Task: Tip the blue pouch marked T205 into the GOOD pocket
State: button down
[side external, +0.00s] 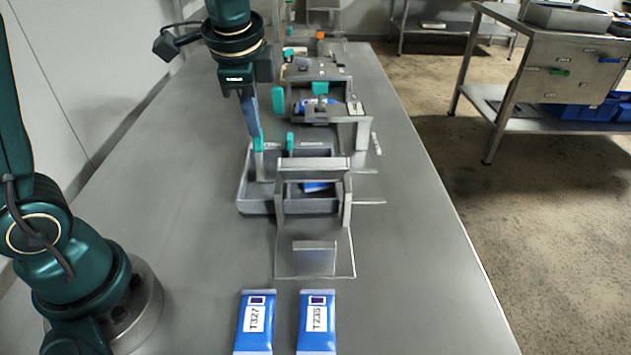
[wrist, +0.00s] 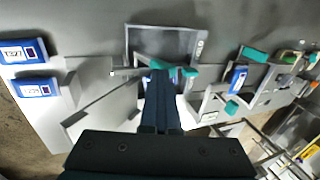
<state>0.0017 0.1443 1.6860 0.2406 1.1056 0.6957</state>
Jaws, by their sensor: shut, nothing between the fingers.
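No marking T205 can be read on any pouch. A blue pouch (side external: 317,186) lies partly hidden in the grey tray (side external: 243,200), behind a metal stand. Another blue pouch (side external: 312,104) lies in a metal fixture farther back; a blue pouch also shows in the wrist view (wrist: 237,79). The tray has pockets with small label strips, too small to read, so I cannot tell which is GOOD. My gripper (side external: 258,142) is shut and empty, pointing down at the tray's back left part. In the wrist view its fingers (wrist: 161,74) cover part of the tray (wrist: 128,40).
Two blue pouches, marked T327 (side external: 256,320) and apparently T235 (side external: 317,322), lie at the bench front. The metal stand (side external: 313,163) with a sloping plate rises at the tray's front right. Teal-handled fixtures (side external: 318,88) line the back.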

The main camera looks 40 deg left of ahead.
jog(key=shift+w+a, duration=0.2)
jog(key=v, duration=1.2)
jog(key=shift+s+d, duration=0.45)
dwell(0.4)
jog(key=s+n+t, duration=0.1)
jog(key=s+n, duration=0.1)
jog(key=s, duration=0.4)
jog(key=s+d+f+n+t+h, duration=0.1)
jog(key=s+f+n+t+h, duration=0.1)
jog(key=s+f+n, duration=0.2)
notch_tip(320, 180, down, 7)
jog(key=n, duration=0.3)
jog(key=shift+s+d+f, duration=0.15)
jog(key=shift+d+f, duration=0.05)
jog(key=shift+d, duration=0.1)
